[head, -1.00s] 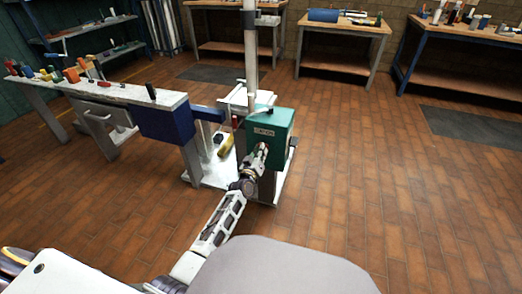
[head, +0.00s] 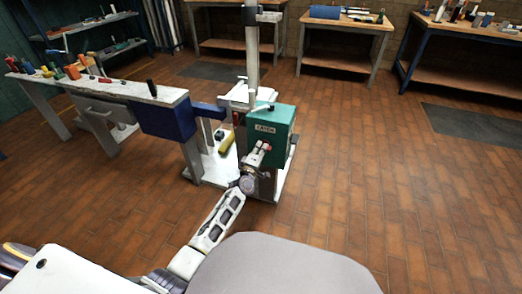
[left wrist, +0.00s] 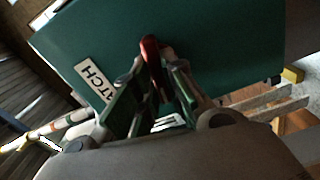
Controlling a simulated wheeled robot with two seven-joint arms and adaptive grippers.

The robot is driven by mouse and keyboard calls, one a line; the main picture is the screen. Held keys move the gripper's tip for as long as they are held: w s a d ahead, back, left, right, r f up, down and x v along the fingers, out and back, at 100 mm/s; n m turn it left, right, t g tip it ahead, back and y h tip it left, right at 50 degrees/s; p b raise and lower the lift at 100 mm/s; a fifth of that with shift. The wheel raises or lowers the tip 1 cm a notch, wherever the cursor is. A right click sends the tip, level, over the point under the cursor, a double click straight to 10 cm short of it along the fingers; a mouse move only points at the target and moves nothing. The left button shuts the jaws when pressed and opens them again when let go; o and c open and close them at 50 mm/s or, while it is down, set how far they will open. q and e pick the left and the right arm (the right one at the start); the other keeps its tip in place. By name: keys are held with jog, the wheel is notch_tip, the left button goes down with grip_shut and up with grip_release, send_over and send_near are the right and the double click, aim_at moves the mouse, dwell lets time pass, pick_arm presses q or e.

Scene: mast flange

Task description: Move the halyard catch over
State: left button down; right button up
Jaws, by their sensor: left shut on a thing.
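The halyard catch is a red lever (left wrist: 152,58) on the front of a teal box (head: 282,118) with a white label, partly readable in the left wrist view as "...TCH". The box sits at the foot of a pale mast (head: 252,60). My left gripper (head: 265,148) is at the front of the box, just below the label. In the left wrist view its fingers (left wrist: 153,95) are on both sides of the red lever and shut on it. The fingers hide the lever's lower part. My right gripper is in neither view.
A white bench (head: 100,88) with tools and a blue block (head: 165,118) stands left of the mast. A yellow cylinder (head: 227,142) lies on the mast's base plate (head: 208,165). Workbenches line the back.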

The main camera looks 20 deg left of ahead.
pick_arm(q)
jog(key=shift+f+n, duration=0.1)
jog(key=shift+n, duration=0.9)
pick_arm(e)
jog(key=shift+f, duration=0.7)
pick_arm(q)
jog(key=c, duration=1.5)
grip_release()
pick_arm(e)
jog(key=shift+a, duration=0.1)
pick_arm(q)
jog(key=shift+s, duration=0.15)
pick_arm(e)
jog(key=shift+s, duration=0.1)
pick_arm(q)
jog(key=shift+s+a, duration=0.2)
jog(key=shift+s, duration=5.7)
